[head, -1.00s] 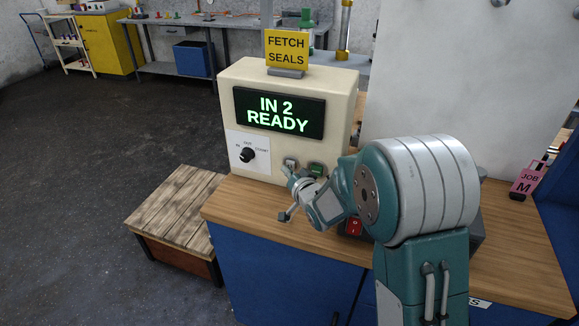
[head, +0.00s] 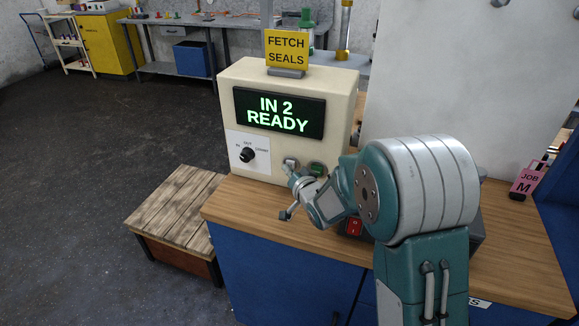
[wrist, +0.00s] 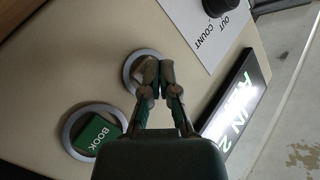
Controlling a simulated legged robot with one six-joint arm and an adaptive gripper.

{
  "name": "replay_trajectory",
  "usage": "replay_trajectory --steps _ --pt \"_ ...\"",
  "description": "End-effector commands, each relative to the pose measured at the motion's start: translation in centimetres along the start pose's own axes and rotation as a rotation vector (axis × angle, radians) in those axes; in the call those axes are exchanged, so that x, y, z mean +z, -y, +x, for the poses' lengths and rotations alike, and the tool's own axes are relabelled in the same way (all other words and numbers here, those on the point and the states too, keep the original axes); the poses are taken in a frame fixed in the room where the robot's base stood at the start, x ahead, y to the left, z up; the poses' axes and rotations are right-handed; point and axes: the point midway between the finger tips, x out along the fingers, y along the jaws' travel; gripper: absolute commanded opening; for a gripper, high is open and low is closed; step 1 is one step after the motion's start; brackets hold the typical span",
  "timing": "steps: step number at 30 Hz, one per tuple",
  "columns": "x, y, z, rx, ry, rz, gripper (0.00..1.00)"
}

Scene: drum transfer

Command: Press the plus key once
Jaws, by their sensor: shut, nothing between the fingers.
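The cream control box shows a round key in a grey ring (head: 291,161), left of the green BOOK key (head: 316,169). I take it for the plus key, but its mark is hidden. In the wrist view the ringed key (wrist: 129,70) lies behind my fingertips, and the green BOOK key (wrist: 92,134) is at lower left. My gripper (wrist: 154,74) is shut and empty, its tips in front of the ringed key. In the head view my gripper (head: 288,172) is at the key's lower edge. I cannot tell whether the tips touch it.
The display (head: 278,112) reads "IN 2 READY". A black knob (head: 248,155) is left of the keys. A red switch (head: 354,227) sits low beside my arm. A yellow "FETCH SEALS" sign (head: 287,49) tops the box.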

Motion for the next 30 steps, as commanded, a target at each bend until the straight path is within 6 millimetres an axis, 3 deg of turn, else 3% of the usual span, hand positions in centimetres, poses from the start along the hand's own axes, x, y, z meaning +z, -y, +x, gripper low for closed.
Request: replay_trajectory --steps 30 --pt "0.25 0.52 -0.68 -0.002 -0.001 0.000 0.00"
